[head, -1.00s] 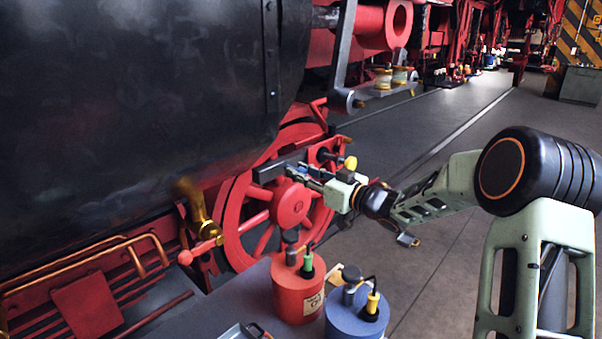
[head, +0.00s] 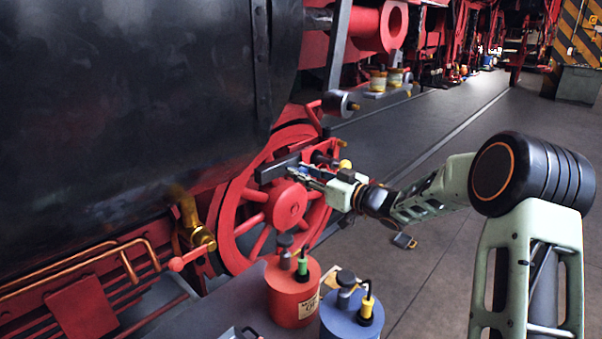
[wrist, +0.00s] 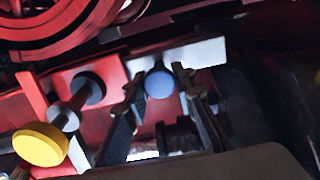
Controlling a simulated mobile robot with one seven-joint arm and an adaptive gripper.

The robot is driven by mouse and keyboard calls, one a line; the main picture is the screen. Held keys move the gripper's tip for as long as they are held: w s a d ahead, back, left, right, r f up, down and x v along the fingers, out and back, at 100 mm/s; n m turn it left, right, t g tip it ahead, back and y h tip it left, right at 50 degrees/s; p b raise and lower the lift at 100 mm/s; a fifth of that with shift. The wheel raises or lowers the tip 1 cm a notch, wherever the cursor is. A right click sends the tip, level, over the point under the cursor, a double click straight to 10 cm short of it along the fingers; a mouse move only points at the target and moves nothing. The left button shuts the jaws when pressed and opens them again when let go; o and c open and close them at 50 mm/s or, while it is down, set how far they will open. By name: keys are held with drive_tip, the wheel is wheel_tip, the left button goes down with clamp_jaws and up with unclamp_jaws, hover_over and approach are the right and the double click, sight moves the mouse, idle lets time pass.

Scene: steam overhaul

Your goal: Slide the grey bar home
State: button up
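A dark grey bar (head: 277,168) lies across the upper part of the red spoked wheel (head: 285,207) in the head view. My gripper (head: 303,173) is at its right end; its fingers are small in that view. In the wrist view, my gripper (wrist: 158,88) is open, with one finger on each side of a round blue knob (wrist: 159,83). A narrow gap shows between the knob and each finger. A pale grey flat piece (wrist: 205,53) lies behind the knob; I cannot tell whether it is the same bar.
A yellow-ended pin (wrist: 41,145) stands beside my left finger in the wrist view. A red oil can (head: 292,295) and a blue one (head: 350,318) stand on a bench below the wheel. The black boiler (head: 130,100) hangs close at left. The floor at right is open.

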drive_tip(key=o, duration=0.4)
drive_tip(key=shift+w+d, duration=0.25)
drive_tip(key=shift+d, duration=0.05)
drive_tip(key=shift+s, duration=0.1)
drive_tip(key=v, duration=1.2)
drive_tip(key=shift+a, duration=0.1)
